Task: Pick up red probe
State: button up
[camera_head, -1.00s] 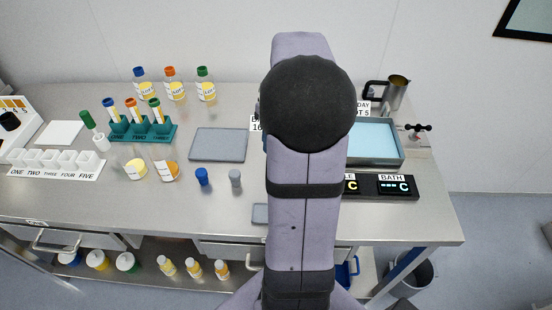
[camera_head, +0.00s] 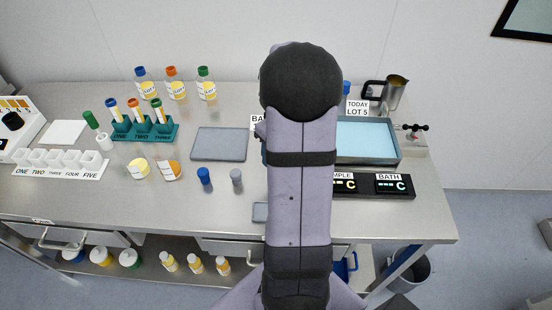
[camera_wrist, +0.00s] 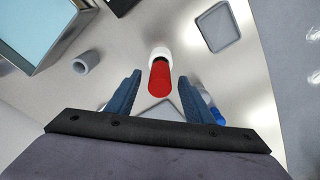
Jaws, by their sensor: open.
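The red probe (camera_wrist: 160,79) is a short red cylinder in the wrist view, with its far end at a white round piece (camera_wrist: 161,53). Whether that piece is a holder or part of the probe I cannot tell. My gripper (camera_wrist: 159,88) is open, its two blue fingers on either side of the probe with gaps showing; I see no contact.
The wrist view shows a grey hollow cylinder (camera_wrist: 83,63) at left, the blue bath (camera_wrist: 25,28) at upper left and a small grey plate (camera_wrist: 218,27) at upper right. A grey tray (camera_head: 219,144) and blue cap-like piece (camera_head: 204,176) lie left of my arm.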

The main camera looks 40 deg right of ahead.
jog(key=c, duration=1.2)
jog(key=shift+o, duration=0.2)
jog(key=shift+r, duration=0.15)
notch_tip(320, 180, up, 10)
jog(key=shift+f+b, duration=0.15)
jog(key=shift+b, duration=1.1)
jog(key=w+d+r+m+p, duration=0.2)
jog(key=d+m+p, duration=0.4)
jog(key=d+p, duration=0.5)
jog(key=shift+w+d+h+p, duration=0.3)
jog(key=shift+d+p, duration=0.1)
jog(key=shift+d, duration=2.1)
